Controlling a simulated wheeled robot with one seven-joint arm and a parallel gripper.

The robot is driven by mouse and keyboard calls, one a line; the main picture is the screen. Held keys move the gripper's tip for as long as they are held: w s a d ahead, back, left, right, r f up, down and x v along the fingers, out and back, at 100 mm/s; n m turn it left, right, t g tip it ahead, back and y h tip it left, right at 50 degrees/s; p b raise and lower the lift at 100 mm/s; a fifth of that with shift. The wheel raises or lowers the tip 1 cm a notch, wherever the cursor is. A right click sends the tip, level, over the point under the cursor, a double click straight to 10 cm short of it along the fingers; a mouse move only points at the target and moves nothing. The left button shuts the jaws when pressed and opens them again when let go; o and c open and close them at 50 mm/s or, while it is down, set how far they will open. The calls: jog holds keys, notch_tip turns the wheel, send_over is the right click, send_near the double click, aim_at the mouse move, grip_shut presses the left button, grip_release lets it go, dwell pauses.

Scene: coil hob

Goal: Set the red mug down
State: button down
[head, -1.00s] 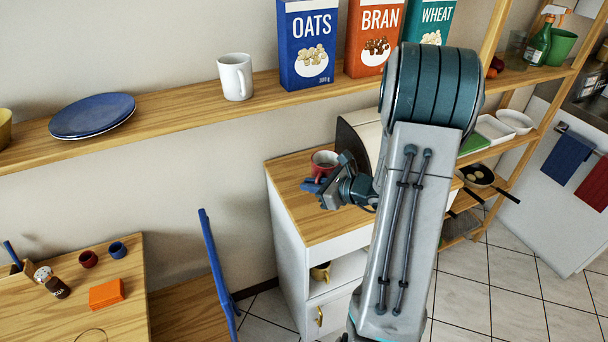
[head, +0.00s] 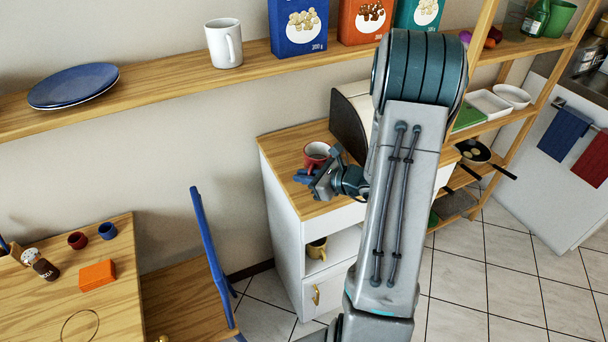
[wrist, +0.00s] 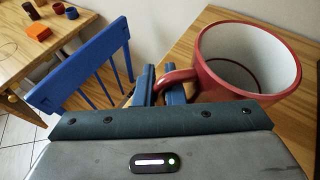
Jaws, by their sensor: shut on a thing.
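The red mug (head: 317,154) is at the wooden top of the white cabinet (head: 290,150) in the head view. It is red outside and pale inside, upright, and looks empty. In the wrist view the mug (wrist: 245,70) is large at the right, with its handle (wrist: 175,80) toward the left. My gripper (head: 304,176) is shut on the mug's handle; its blue fingers (wrist: 162,88) stand on both sides of the handle in the wrist view. The mug's base is hidden, so I cannot tell whether it touches the cabinet top.
A dark-sided bread bin (head: 348,122) stands close to the right of the mug. The shelf above holds a white mug (head: 224,43) and a blue plate (head: 74,85). A blue chair (head: 208,250) stands left of the cabinet. The cabinet top's left part is clear.

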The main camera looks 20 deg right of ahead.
jog(key=shift+f+b, duration=0.6)
jog(key=shift+b, duration=0.1)
jog(key=c, duration=1.4)
grip_release()
jog(key=shift+c, duration=0.2)
jog(key=shift+d, duration=0.1)
